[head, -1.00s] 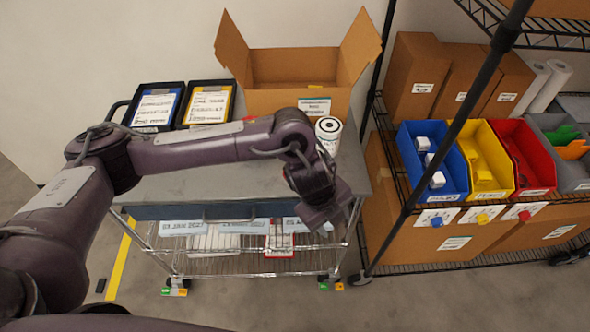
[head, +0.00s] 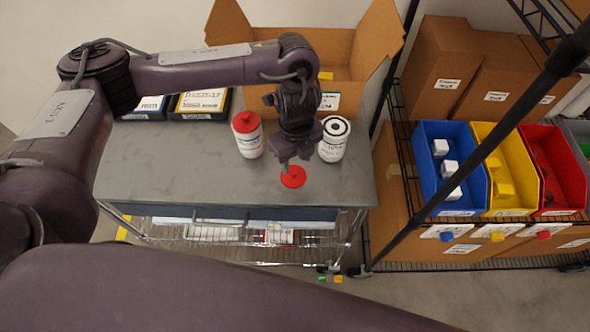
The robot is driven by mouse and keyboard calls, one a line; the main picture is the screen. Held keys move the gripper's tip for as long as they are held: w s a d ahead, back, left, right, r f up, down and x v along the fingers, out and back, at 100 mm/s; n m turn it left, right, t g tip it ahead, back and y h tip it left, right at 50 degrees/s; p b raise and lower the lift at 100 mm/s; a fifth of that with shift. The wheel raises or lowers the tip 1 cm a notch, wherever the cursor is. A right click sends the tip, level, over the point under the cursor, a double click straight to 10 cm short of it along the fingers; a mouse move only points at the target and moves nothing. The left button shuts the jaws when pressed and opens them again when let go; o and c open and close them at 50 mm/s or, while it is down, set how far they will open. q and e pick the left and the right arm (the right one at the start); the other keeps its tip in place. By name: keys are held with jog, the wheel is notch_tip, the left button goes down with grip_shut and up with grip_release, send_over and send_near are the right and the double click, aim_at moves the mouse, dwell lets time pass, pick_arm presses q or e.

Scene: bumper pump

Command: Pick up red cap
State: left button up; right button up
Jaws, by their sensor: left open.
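A small round red cap (head: 293,178) lies on the grey top of the cart (head: 150,172), near its front edge. My left gripper (head: 291,163) is open and points down just above the cap, partly covering its far side. I cannot tell whether the fingertips touch the cap. A white bottle with a red top (head: 247,140) stands to the left of the gripper. A white bottle with a black-rimmed top (head: 334,140) stands to its right. My right gripper is not in view.
An open cardboard box (head: 380,45) stands at the back of the cart, partly behind my arm. Two black trays with labels sit at the back left. A wire shelf on the right holds a blue bin (head: 424,185), a yellow bin and a red bin. The cart's left front is clear.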

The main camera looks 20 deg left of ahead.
aim_at(294, 172)
pick_arm(q)
jog(key=f, duration=0.2)
jog(key=shift+s+a+f, duration=0.15)
jog(key=shift+a+f, duration=0.05)
jog(key=shift+f, duration=0.2)
jog(key=f, duration=0.2)
jog(key=shift+w+a+f+b, duration=0.1)
jog(key=shift+w+f+b, duration=0.1)
jog(key=shift+f+b, duration=0.15)
jog(key=shift+f, duration=0.1)
jog(key=c, duration=0.4)
grip_shut()
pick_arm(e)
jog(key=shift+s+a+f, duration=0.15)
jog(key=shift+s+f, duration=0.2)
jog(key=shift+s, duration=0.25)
